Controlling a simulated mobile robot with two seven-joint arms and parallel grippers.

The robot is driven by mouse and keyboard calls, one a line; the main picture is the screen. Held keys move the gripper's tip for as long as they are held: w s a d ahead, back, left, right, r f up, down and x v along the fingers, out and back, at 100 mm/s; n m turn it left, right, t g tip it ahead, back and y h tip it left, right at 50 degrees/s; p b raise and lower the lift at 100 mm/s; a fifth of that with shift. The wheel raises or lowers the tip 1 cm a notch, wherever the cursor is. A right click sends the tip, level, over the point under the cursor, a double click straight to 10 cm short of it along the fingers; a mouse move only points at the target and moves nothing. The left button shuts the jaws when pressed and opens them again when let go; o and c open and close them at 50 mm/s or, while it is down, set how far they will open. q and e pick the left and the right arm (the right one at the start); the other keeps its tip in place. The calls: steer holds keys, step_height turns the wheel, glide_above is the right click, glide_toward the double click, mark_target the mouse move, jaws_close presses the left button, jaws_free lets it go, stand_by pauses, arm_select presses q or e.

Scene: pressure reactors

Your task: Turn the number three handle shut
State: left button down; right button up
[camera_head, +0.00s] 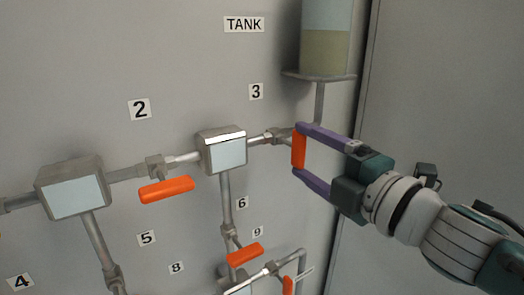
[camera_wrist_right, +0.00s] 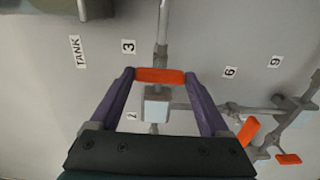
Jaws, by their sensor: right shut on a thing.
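The number three handle (camera_head: 299,152) is an orange bar on the valve below and right of the "3" label (camera_head: 256,91). It points up and down in the head view, across the roughly level pipe. My right gripper (camera_head: 300,150) has its purple fingers at the bar's upper and lower ends and is shut on it. In the right wrist view the handle (camera_wrist_right: 158,76) spans the gap between the two fingertips (camera_wrist_right: 160,75). The valve body is partly hidden behind the upper finger in the head view. My left gripper is not in view.
The tank (camera_head: 326,40) hangs above the valve, with its outlet pipe (camera_head: 319,103) close to my upper finger. The number two handle (camera_head: 167,189) lies to the left, past a box-shaped reactor (camera_head: 222,152). Another orange handle (camera_head: 245,255) is below. Bare wall lies right.

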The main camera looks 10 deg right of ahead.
stand_by(0.4)
steer(key=o, duration=1.2)
steer(key=b+v, duration=0.1)
steer(key=v, duration=0.9)
